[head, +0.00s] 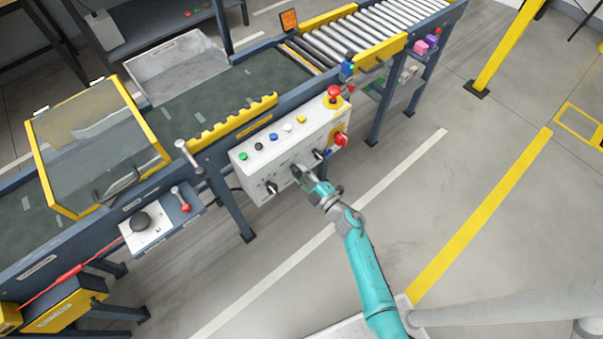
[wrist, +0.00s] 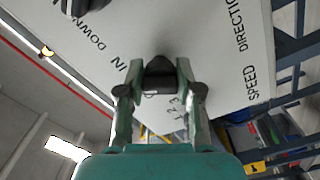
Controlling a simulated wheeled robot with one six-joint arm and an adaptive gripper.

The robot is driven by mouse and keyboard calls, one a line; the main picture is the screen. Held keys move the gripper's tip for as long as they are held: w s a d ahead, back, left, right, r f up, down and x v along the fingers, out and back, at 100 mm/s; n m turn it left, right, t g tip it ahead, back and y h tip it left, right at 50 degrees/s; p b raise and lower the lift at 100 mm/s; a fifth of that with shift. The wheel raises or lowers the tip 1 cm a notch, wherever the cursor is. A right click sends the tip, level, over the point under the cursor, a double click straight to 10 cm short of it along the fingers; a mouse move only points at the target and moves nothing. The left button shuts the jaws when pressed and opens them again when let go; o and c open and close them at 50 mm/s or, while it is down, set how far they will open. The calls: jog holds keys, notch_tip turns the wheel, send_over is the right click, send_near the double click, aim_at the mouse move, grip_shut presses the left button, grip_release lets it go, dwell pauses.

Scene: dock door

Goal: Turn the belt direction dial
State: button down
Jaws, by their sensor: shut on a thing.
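The white control box (head: 290,150) hangs on the conveyor's side in the head view. My gripper (head: 298,171) is at the middle of its lower front, between a black knob (head: 271,187) on the left and a dark knob (head: 319,155) on the right. In the wrist view my gripper (wrist: 158,75) is shut on a black dial (wrist: 159,80), one finger on each side. Print reading "IN" and "1 2 3" shows beside it, and "SPEED" and "DIRECTION" stand to the right. I cannot tell which label belongs to the held dial. Another black knob (wrist: 84,6) is at upper left.
A red mushroom button (head: 333,95), several small buttons and a red switch (head: 341,140) are on the box. A lever (head: 190,154) and a smaller panel (head: 146,232) are to its left. The floor in front is clear.

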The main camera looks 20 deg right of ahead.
jog(key=shift+f, duration=0.1)
dwell(0.3)
jog(key=c, duration=0.8)
grip_release()
jog(key=shift+o, duration=0.2)
jog(key=shift+s, duration=0.1)
jog(key=v, duration=1.1)
jog(key=shift+s+d, duration=0.2)
jog(key=shift+s, duration=0.15)
jog(key=shift+a, duration=0.1)
jog(key=s+a+r+m+h, duration=0.1)
jog(key=s+r+m, duration=0.4)
jog(key=s, duration=0.5)
jog(key=s+a+r+m+g+h, duration=0.1)
jog(key=s+r+m, duration=0.4)
jog(key=s+r, duration=0.5)
jog(key=s+a+r+m+g+h, duration=0.1)
jog(key=s+r+m, duration=0.4)
jog(key=s, duration=0.7)
notch_tip(320, 180, up, 2)
jog(key=a+h, duration=0.1)
jog(key=h, duration=0.1)
jog(key=shift+m+h, duration=0.3)
